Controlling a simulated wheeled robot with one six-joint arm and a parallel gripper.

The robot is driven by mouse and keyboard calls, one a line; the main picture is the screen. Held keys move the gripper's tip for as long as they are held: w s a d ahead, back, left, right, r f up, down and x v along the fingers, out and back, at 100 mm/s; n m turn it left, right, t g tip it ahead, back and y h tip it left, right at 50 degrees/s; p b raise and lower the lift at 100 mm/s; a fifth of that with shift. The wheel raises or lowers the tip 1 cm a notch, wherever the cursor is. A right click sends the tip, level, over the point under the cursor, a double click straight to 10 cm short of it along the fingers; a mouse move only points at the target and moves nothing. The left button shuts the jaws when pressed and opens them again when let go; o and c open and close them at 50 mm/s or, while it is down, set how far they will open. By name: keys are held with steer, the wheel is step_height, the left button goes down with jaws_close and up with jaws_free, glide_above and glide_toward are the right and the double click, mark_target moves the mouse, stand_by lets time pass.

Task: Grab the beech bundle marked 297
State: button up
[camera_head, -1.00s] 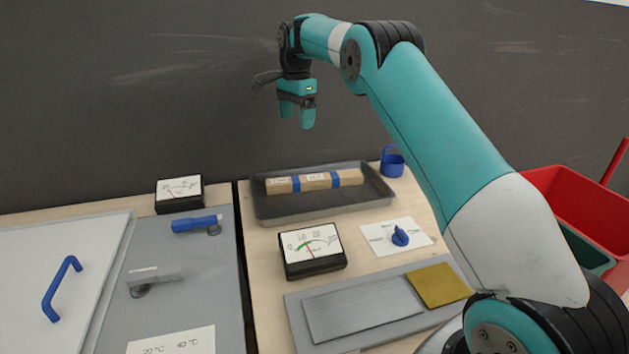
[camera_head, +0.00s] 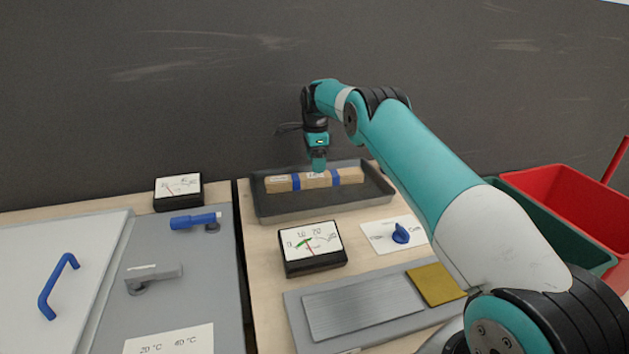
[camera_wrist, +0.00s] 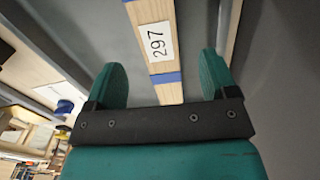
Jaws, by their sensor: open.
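The beech bundle (camera_head: 346,176) is a pale wooden bar with blue bands, lying in a dark grey tray (camera_head: 380,192) at the back of the bench. In the wrist view the bundle (camera_wrist: 138,13) carries a white label (camera_wrist: 157,42) reading 297, with a blue band on either side of it. My gripper (camera_head: 319,166) is just above the middle of the bundle in the head view. In the wrist view my gripper (camera_wrist: 165,80) is open, with its two teal fingers on either side of the bundle's line. Nothing is held between them.
A black-framed dial meter (camera_head: 312,244) and a blue knob on a white plate (camera_head: 400,234) stand in front of the tray. A blue-handled lever (camera_head: 195,221) is at left. Green and red bins (camera_head: 575,205) stand at right. The dark wall is close behind.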

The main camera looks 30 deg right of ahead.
mark_target(315, 175)
steer(key=shift+a+f+p, duration=0.15)
steer(key=shift+f+p, duration=0.65)
steer(key=shift+f, duration=2.1)
steer(key=shift+c, duration=0.3)
steer(key=c, duration=1.1)
steer(key=shift+c, duration=0.2)
steer(key=shift+r, duration=0.25)
